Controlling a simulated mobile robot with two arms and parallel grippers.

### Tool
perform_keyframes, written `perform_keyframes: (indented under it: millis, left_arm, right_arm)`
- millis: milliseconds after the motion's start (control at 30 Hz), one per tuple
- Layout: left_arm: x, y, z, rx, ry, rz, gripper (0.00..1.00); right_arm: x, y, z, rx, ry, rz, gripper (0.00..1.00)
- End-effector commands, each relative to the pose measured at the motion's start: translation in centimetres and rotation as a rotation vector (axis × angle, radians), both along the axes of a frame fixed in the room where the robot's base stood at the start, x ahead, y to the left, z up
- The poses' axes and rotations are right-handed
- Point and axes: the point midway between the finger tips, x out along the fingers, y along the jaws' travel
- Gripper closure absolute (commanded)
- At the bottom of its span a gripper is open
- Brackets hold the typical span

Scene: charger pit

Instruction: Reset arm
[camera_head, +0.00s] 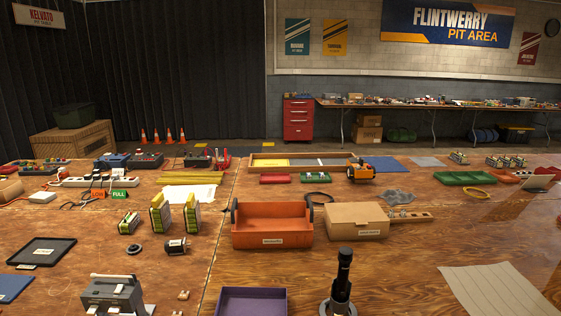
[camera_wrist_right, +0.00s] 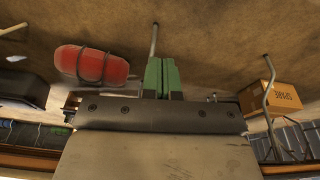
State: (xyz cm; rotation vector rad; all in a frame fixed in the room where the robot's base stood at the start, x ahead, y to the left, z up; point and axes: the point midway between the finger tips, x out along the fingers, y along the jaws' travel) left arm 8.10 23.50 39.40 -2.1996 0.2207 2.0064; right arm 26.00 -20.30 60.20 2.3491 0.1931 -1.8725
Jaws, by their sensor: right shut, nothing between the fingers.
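My right gripper (camera_wrist_right: 161,76) shows in the right wrist view as two green fingers side by side, shut with nothing between them. It is over the brown floor, clear of any object. Neither gripper is in the head view, and my left gripper does not show at all. In the head view the wooden work table (camera_head: 390,275) lies in front of me, with no arm over it.
An orange tool tray (camera_head: 271,240), a cardboard box (camera_head: 357,222), a purple tray (camera_head: 250,301) and a black upright device (camera_head: 342,283) stand on the table. A red strapped bundle (camera_wrist_right: 91,63) and a lettered box (camera_wrist_right: 271,96) show near the right gripper.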

Motion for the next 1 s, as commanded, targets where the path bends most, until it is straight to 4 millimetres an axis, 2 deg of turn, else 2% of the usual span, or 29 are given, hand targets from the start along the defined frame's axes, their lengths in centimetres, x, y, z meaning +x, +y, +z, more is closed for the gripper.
perform_keyframes:
  millis: [33, 200, 400, 500, 600, 700, 1000]
  left_arm:
    - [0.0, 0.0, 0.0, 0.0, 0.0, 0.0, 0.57]
    - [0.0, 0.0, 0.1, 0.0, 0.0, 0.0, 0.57]
    - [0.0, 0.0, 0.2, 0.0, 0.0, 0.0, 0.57]
    - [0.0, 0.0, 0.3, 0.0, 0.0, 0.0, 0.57]
    - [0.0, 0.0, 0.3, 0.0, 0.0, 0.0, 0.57]
    - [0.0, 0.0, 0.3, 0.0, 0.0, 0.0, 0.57]
    - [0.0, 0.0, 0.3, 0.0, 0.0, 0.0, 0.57]
  right_arm:
    - [-0.9, -0.1, -2.7, -0.003, 0.02, 0.002, 1.0]
    - [-4.6, -0.7, -10.1, -0.008, 0.057, 0.01, 1.0]
    - [-10.7, -1.7, -16.7, -0.013, 0.098, 0.02, 1.0]
    - [-13.6, -2.3, -18.6, -0.016, 0.114, 0.024, 1.0]
    - [-15.9, -2.8, -19.8, -0.018, 0.123, 0.027, 1.0]
    - [-17.2, -3.0, -20.3, -0.019, 0.128, 0.029, 1.0]
    - [-17.9, -3.2, -20.6, -0.019, 0.13, 0.03, 1.0]
